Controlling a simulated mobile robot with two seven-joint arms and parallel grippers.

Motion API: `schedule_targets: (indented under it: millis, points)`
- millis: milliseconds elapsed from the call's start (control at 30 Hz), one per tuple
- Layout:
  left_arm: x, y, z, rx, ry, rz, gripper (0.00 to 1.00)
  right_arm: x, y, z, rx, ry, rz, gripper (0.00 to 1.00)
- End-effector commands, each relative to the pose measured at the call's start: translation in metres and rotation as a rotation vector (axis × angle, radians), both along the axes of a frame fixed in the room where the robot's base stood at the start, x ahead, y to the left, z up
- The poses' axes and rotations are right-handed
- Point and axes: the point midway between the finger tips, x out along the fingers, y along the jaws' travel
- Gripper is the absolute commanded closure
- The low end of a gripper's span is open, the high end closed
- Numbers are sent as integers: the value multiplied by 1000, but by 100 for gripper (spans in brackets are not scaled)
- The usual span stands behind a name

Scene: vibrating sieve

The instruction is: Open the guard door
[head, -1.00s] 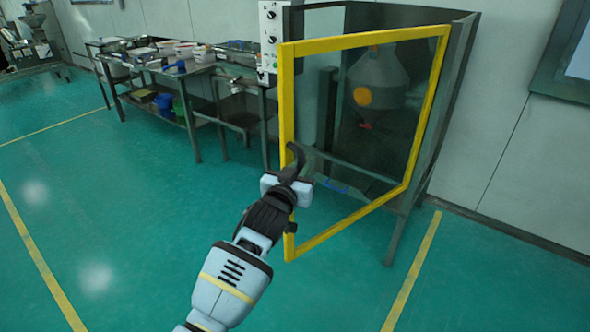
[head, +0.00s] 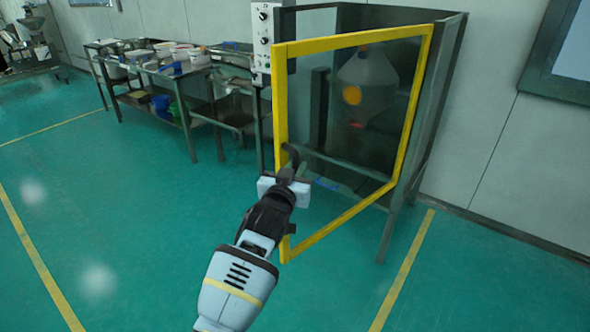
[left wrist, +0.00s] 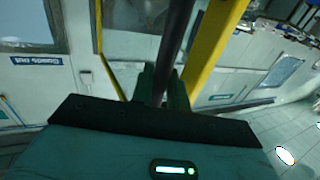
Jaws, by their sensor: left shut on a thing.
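The guard door (head: 280,130) is a clear panel in a yellow frame on the front of a dark cabinet. It stands swung outward, its free edge at the left and toward me, its other side by the cabinet's right post. Its dark handle (head: 291,157) is on the free edge. My left gripper (head: 287,173) is shut on this handle. In the left wrist view the dark handle bar (left wrist: 174,35) runs between the fingers (left wrist: 161,88), with the yellow door frame (left wrist: 212,40) just beside it. My right gripper is not in view.
Inside the cabinet (head: 440,95) hangs a grey hopper (head: 372,72) with an orange disc. A control box (head: 265,40) is at its left. A bench (head: 185,75) with containers stands further left. Green floor (head: 110,210) is clear in front and left.

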Motion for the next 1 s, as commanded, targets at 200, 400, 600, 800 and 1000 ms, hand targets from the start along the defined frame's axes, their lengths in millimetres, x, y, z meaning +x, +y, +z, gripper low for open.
schedule_targets:
  millis: [200,400,600,800,1000]
  points:
    - [0,0,1,1,-3,0,83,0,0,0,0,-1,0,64]
    - [0,0,1,-1,-2,0,65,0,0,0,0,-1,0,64]
    - [0,0,0,0,-1,0,65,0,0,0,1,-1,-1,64]
    - [-9,4,1,-1,-2,1,65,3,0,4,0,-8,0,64]
    - [-33,11,2,-1,-3,0,65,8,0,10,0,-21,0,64]
